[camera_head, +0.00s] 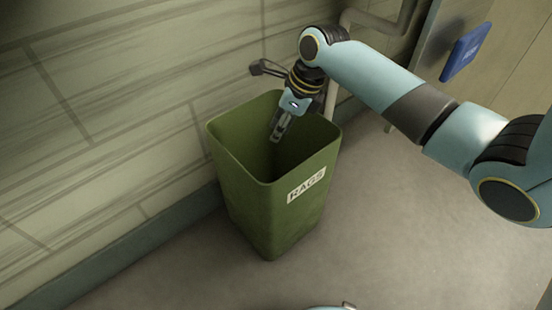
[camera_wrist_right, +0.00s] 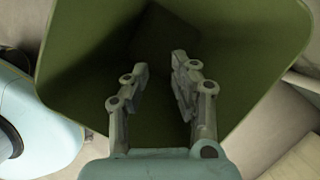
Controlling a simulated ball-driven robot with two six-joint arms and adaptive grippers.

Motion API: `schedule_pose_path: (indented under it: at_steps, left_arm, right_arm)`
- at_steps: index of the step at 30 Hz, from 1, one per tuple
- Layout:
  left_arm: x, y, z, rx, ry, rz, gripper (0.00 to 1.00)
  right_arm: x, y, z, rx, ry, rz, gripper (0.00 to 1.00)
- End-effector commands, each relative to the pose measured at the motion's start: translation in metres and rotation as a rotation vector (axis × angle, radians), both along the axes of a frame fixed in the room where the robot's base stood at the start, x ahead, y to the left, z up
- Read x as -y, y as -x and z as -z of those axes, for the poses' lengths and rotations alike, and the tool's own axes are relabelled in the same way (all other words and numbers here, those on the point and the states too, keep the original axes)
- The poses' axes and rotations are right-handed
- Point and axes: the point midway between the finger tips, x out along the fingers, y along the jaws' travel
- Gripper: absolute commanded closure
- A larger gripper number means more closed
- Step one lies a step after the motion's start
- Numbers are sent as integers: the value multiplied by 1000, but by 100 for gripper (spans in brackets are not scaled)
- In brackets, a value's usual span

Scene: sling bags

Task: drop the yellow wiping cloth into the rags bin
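The green bin (camera_head: 262,205) with a white RAGS label (camera_head: 306,186) stands upright on the floor against the wall. My right gripper (camera_head: 276,134) points down into the bin's open mouth, its fingertips below the level of the rim. In the right wrist view, the two fingers (camera_wrist_right: 160,72) are apart with nothing between them. The bin's inner walls (camera_wrist_right: 90,60) surround them there, and the bottom is dark. The yellow cloth shows in neither view; whether it lies in the dark bottom I cannot tell. My left gripper is out of view.
A block wall (camera_head: 100,110) runs behind the bin on the left. A pale pipe (camera_head: 385,22) comes down behind the bin. The floor (camera_head: 400,240) right of the bin is clear.

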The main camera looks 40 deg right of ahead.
Motion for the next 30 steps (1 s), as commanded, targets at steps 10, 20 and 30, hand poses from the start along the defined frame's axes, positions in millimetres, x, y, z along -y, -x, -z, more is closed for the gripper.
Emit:
schedule_pose_path:
  at_steps: [10, 20, 30]
  left_arm:
    - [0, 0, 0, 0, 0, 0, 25]
    - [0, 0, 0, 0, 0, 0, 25]
    - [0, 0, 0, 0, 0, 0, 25]
  right_arm:
    - [0, 0, 0, 0, 0, 0, 46]
    - [0, 0, 0, 0, 0, 0, 25]
    - [0, 0, 0, 0, 0, 0, 8]
